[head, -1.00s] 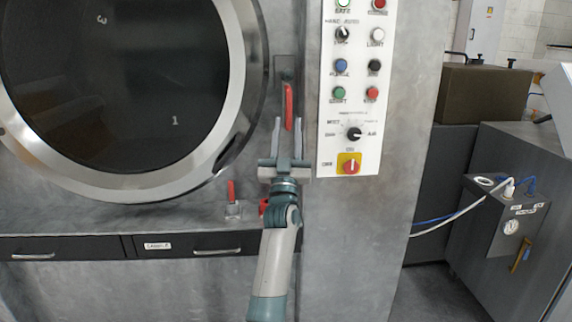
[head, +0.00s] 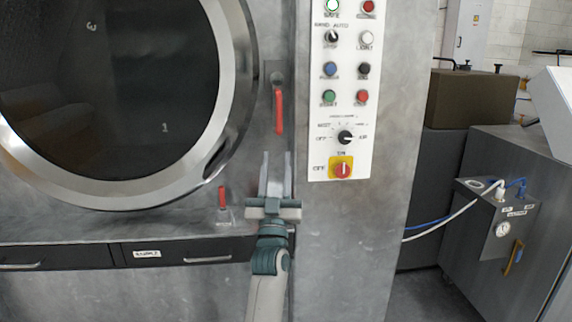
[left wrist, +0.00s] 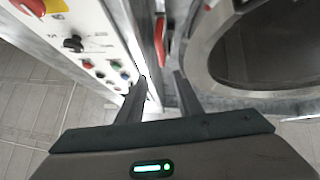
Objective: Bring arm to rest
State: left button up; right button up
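My left gripper (head: 275,176) is in front of the washer's metal front, below the red handle (head: 279,111) and left of the white control panel (head: 343,80). Its two fingers stand apart with nothing between them. In the left wrist view, the open fingers (left wrist: 161,90) point toward the washer, with the red handle (left wrist: 160,38) beyond them and the panel (left wrist: 85,45) at the left. The gripper is apart from the handle. My right gripper is not in view.
The round washer door (head: 110,95) is closed at the left. A smaller red lever (head: 222,197) and black drawers (head: 180,252) are below it. A grey unit with a gauge (head: 490,225) and hoses stands at the right. The floor (head: 400,300) between them shows clear.

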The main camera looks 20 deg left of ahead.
pick_arm(q)
jog(key=shift+f, duration=0.1)
